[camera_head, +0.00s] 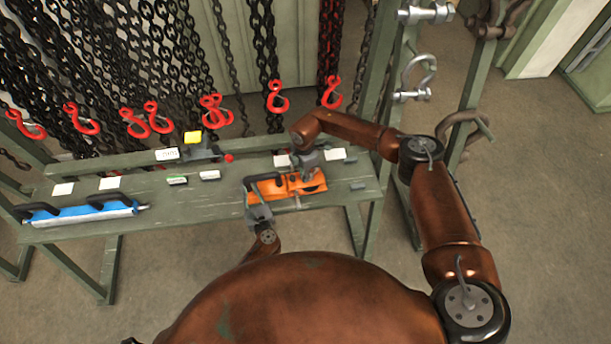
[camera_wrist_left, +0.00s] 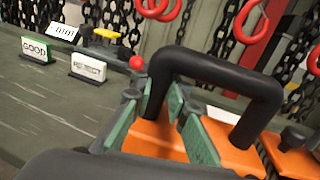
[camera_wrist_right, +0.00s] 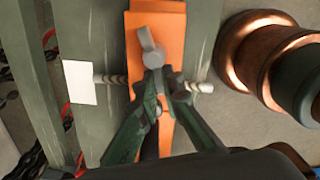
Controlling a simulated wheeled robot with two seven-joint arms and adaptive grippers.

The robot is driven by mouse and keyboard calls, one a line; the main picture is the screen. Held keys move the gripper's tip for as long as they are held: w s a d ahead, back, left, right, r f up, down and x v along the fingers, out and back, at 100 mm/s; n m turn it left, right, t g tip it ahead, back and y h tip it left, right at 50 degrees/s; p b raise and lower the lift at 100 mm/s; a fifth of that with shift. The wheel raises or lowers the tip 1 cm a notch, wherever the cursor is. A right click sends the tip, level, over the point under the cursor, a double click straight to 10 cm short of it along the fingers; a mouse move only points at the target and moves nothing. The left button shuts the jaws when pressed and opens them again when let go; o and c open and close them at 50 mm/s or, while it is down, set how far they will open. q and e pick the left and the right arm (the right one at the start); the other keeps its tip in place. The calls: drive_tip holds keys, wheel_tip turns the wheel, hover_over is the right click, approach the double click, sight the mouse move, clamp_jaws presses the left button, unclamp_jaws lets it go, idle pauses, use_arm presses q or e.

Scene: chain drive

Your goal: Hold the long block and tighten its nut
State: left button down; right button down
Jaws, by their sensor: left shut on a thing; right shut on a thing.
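An orange block (camera_head: 287,188) lies on the green bench at its right part. A black handle (camera_wrist_left: 215,67) arches over it. My left gripper (camera_head: 254,200) is shut on one leg of this handle, and its green fingers show close above the orange surface in the left wrist view (camera_wrist_left: 172,115). My right gripper (camera_head: 308,172) comes down from above on the block. In the right wrist view its fingertips (camera_wrist_right: 164,84) are shut on a grey nut (camera_wrist_right: 152,58) at the middle of the block. A threaded rod (camera_wrist_right: 203,87) sticks out on both sides of the block. The fingers partly hide the nut.
A blue block (camera_head: 80,213) with two black handles lies at the bench's left end. Small signs (camera_head: 210,175), white cards (camera_head: 110,183) and a yellow-topped device (camera_head: 193,138) with a red knob stand between. Chains with red hooks (camera_head: 278,97) hang behind the green bench (camera_head: 180,220).

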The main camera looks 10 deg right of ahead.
use_arm(q)
drive_tip(key=shift+a+f, duration=0.1)
drive_tip(key=shift+a, duration=0.1)
use_arm(e)
drive_tip(key=m, duration=0.3)
drive_tip(key=shift+w+d, duration=0.1)
drive_tip(key=shift+w, duration=0.25)
drive_tip(key=shift+m, duration=0.4)
use_arm(q)
drive_tip(key=shift+a, duration=0.25)
use_arm(e)
drive_tip(key=shift+w+d, duration=0.1)
drive_tip(key=shift+d, duration=0.15)
drive_tip(key=c, duration=2.1)
unclamp_jaws()
use_arm(q)
drive_tip(key=shift+d, duration=0.1)
use_arm(e)
drive_tip(key=shift+a, duration=0.2)
use_arm(q)
drive_tip(key=shift+s+d, duration=0.1)
use_arm(e)
drive_tip(key=shift+r, duration=0.25)
use_arm(q)
drive_tip(key=shift+d, duration=0.25)
use_arm(e)
wheel_tip(320, 180, up, 12)
drive_tip(key=shift+f, duration=0.25)
